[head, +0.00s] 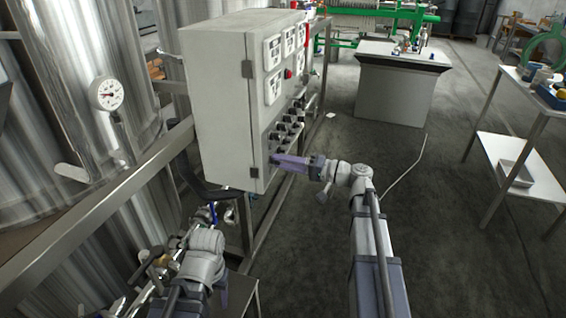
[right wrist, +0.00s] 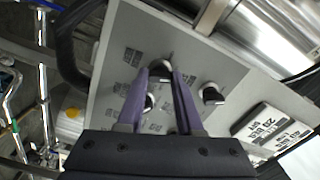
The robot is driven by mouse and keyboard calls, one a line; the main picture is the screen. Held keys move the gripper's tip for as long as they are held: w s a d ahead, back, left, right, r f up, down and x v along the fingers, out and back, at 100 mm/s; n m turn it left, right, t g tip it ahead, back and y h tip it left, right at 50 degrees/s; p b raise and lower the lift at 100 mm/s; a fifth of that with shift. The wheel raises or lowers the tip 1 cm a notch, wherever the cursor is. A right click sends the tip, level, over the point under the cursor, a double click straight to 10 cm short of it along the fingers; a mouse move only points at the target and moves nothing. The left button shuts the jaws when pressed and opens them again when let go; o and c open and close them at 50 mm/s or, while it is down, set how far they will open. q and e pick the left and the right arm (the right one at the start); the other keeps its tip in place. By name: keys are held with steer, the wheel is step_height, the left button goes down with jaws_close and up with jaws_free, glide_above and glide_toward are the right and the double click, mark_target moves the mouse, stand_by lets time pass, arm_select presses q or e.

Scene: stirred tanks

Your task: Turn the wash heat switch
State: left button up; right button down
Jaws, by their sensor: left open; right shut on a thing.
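A grey control cabinet (head: 222,110) carries rows of small black switches on its front panel. My right gripper (head: 276,160) reaches the lowest part of that panel from the right. In the right wrist view its purple fingers (right wrist: 160,80) are shut on a black switch knob (right wrist: 161,68). The fingers cover part of that knob, and the panel labels are too small to read, so I cannot tell which one is marked wash heat. My left gripper (head: 204,214) is low beside the cabinet's bottom, partly hidden and small; it appears empty.
Other black knobs (right wrist: 212,95) sit close to the held one. White meters (head: 273,52) and a red button are higher on the panel. A steel tank (head: 75,60) with a dial gauge (head: 107,94) stands at left. Open floor (head: 330,260) lies to the right.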

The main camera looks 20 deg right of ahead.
steer(key=c, duration=0.6)
jaws_free()
steer(key=shift+o, duration=0.2)
steer(key=v, duration=0.8)
